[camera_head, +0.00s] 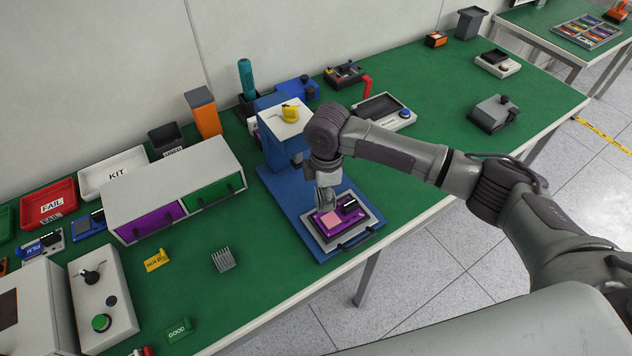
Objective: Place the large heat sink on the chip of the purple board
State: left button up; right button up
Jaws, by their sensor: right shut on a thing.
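The purple board (345,225) lies in a grey tray on the blue base of a press, with a pink square (331,219) and a black part (349,206) on top. My right gripper (325,206) points down at the board's back edge and appears shut on it; its fingertips are small and partly hidden. A grey finned heat sink (223,260) stands on the green table, left of the press and apart from the gripper. No second heat sink shows to compare its size. My left gripper is not in view.
The blue press (278,150) stands behind the board. A white cabinet (170,185) with purple and green drawers is to the left. Yellow (157,260) and green (179,330) tags lie near the heat sink. Table around the heat sink is mostly clear.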

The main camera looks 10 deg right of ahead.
jog(key=shift+s+d+r+m+p, duration=0.15)
jog(key=shift+s+d+m+p, duration=0.1)
jog(key=shift+d+m+p, duration=0.45)
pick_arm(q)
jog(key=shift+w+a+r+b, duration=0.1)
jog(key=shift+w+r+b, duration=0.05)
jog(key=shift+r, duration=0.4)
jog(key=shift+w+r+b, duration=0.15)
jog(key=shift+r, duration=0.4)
pick_arm(e)
jog(key=shift+d+f, duration=0.1)
jog(key=shift+f, duration=0.1)
jog(key=shift+r+p, duration=0.1)
jog(key=shift+p, duration=0.35)
pick_arm(q)
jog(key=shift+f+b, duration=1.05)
jog(key=shift+b, duration=0.45)
pick_arm(e)
send_over(331, 219)
jog(key=shift+f, duration=3)
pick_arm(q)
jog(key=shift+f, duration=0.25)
pick_arm(e)
jog(key=shift+f, duration=0.6)
jog(key=o, duration=1.3)
